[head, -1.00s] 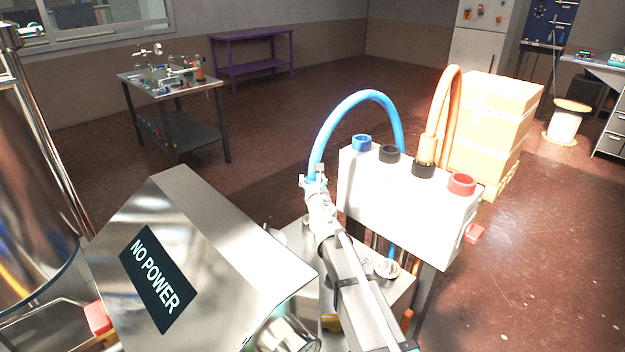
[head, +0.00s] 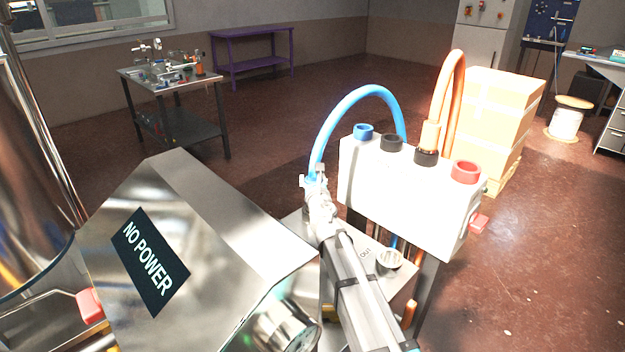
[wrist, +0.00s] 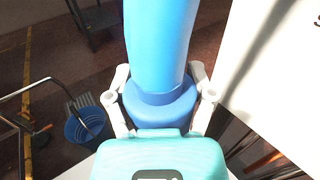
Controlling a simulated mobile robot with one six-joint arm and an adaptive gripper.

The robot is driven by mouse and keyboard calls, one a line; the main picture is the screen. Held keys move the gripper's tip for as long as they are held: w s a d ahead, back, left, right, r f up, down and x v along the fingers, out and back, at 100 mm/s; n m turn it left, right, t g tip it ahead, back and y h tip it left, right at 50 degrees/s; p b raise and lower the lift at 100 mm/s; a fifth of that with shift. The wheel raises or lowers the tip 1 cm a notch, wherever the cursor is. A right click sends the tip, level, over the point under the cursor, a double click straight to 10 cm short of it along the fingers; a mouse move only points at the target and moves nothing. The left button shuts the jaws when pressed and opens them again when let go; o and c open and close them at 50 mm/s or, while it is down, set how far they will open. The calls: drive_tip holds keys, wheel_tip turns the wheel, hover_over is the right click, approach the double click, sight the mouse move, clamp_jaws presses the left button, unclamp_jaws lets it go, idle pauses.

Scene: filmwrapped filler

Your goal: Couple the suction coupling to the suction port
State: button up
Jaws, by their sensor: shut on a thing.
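My gripper (head: 316,183) is shut on the blue suction coupling (wrist: 160,106), with one pale finger on each side of it in the wrist view. The blue hose (head: 357,94) rises from the coupling, arches right and drops behind the white panel (head: 405,185). A metal port marked OUT (head: 389,259) faces up on the block beside my arm. Another round metal port (head: 287,326) is on the steel cabinet at the bottom. I cannot tell which opening is the suction port. The coupling is apart from both ports, and its mouth is hidden.
The panel carries blue (head: 363,131), black (head: 391,143) and red (head: 465,171) collars; an orange hose (head: 456,85) is at another collar. A steel NO POWER cabinet (head: 205,205) stands left. Cartons (head: 497,115) stand behind right. A blue bucket (wrist: 84,127) is on the floor.

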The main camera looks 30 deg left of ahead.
drive_tip(key=shift+f+b, duration=0.65)
drive_tip(key=shift+f, duration=0.2)
drive_tip(key=shift+d+f+b, duration=0.1)
drive_tip(key=shift+f+b, duration=0.25)
drive_tip(key=shift+b, duration=0.1)
idle(1.0)
drive_tip(key=o, duration=1.3)
drive_tip(key=shift+v, duration=6)
